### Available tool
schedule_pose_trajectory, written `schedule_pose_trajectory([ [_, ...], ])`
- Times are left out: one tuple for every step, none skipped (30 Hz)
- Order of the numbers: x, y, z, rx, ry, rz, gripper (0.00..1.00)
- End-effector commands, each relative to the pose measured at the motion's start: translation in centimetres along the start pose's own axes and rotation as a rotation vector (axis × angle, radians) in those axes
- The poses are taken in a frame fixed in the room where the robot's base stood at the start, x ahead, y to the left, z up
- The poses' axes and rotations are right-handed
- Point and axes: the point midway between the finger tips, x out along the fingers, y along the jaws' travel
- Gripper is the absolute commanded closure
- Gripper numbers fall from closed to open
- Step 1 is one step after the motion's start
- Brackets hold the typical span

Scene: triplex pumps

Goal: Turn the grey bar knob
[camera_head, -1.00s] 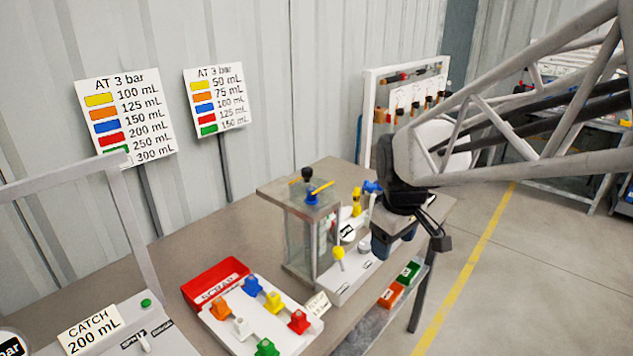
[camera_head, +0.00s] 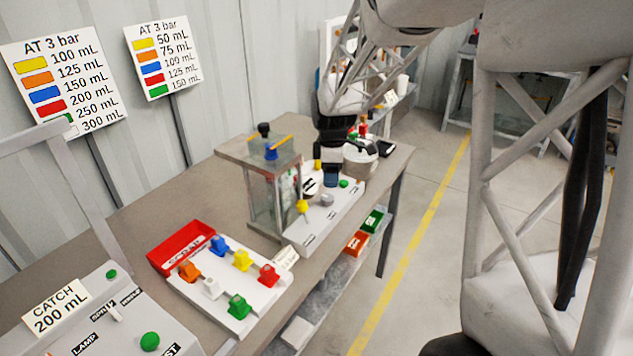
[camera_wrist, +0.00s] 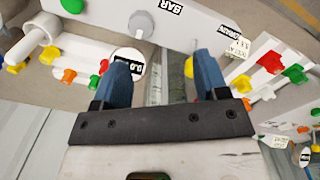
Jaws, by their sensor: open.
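The grey bar knob (camera_head: 327,200) is a small round knob on the white panel box (camera_head: 318,222) beside the glass tank. In the wrist view the grey knob (camera_wrist: 141,25) sits on the white panel near the top, with the BAR label to its right. My gripper (camera_head: 331,177) is over the far part of the panel in the head view, close behind the knob. In the wrist view my gripper (camera_wrist: 162,62) has its two blue fingers apart with nothing between them. The knob lies beyond the fingertips, toward the left finger; no contact shows.
A round gauge (camera_wrist: 127,61) is partly behind the left finger. The glass tank (camera_head: 272,195), a yellow knob (camera_head: 302,206) and a green button (camera_head: 344,183) are nearby. A tray of coloured pieces (camera_head: 222,294) and a red scrap bin (camera_head: 181,246) stand nearer on the bench.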

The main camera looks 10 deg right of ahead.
Motion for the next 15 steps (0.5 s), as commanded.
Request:
schedule_pose_trajectory([
  [0.8,0.8,-0.2,-0.026,-0.001,-0.006,0.33],
  [1.1,1.2,-0.2,-0.043,-0.001,-0.009,0.33],
  [1.5,1.7,-0.3,-0.063,-0.002,-0.011,0.33],
  [1.8,2.0,-0.4,-0.077,-0.002,-0.013,0.33],
  [2.0,2.3,-0.5,-0.088,-0.002,-0.015,0.33],
  [2.3,2.6,-0.5,-0.102,-0.002,-0.016,0.33],
  [2.5,2.8,-0.5,-0.111,-0.002,-0.017,0.33],
  [2.6,2.9,-0.6,-0.118,-0.002,-0.019,0.33],
  [2.8,3.1,-0.6,-0.125,-0.003,-0.02,0.33],
  [2.9,3.2,-0.6,-0.129,-0.003,-0.021,0.33],
  [2.9,3.2,-0.6,-0.132,-0.003,-0.021,0.33],
  [3.0,3.3,-0.6,-0.135,-0.003,-0.021,0.33],
  [3.0,3.3,-0.6,-0.136,-0.002,-0.021,0.33],
  [3.0,3.3,-0.7,-0.136,-0.002,-0.021,0.33],
  [3.0,3.3,-0.6,-0.136,-0.002,-0.021,0.33],
])
